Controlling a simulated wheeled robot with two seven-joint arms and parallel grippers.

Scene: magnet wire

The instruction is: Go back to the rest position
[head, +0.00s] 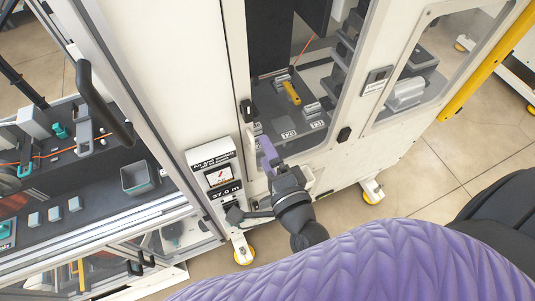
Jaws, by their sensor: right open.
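My right gripper (275,162) is in the middle of the head view, in front of the white machine cabinet (185,60). Its purple fingers point up towards the cabinet's window opening. It is open, and I see nothing held in it. Whether it touches the cabinet frame I cannot tell. My right arm, in a purple quilted cover, fills the bottom right. My left gripper is not in view.
A small display panel (220,178) reading "37.0 m" is just left of the gripper. A yellow-handled part (291,93) lies inside the cabinet. A grey bin (137,177) stands in the left bay. A dark door handle (103,103) sticks out there. Tiled floor (415,190) is clear at right.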

